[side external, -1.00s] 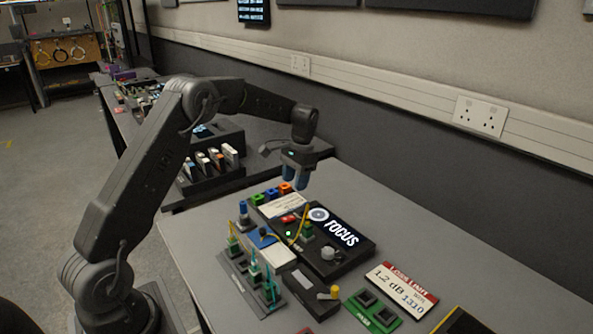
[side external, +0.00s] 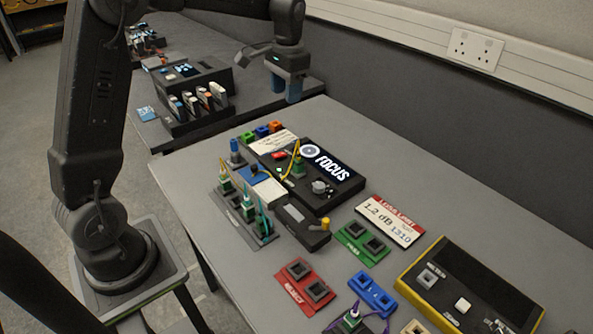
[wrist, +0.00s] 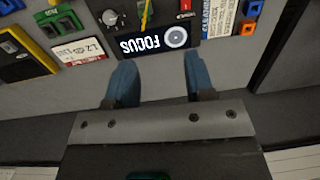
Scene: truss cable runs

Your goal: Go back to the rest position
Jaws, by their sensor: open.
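My gripper (side external: 288,86) hangs at the back of the bench, past the far end of the black FOCUS device (side external: 335,188), with its blue fingers pointing down. In the wrist view my gripper (wrist: 162,85) shows two blue fingers spread apart with nothing between them. It is open, empty and clear of the objects. The FOCUS screen (wrist: 150,40) lies beyond the fingertips in the wrist view.
A rack with green connectors (side external: 245,213), a red tray (side external: 305,282), a green tray (side external: 362,241), a blue tray (side external: 373,294), a loss-limit card (side external: 390,220) and a yellow-edged box (side external: 470,290) stand on the bench. A wall with a socket (side external: 475,49) runs behind.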

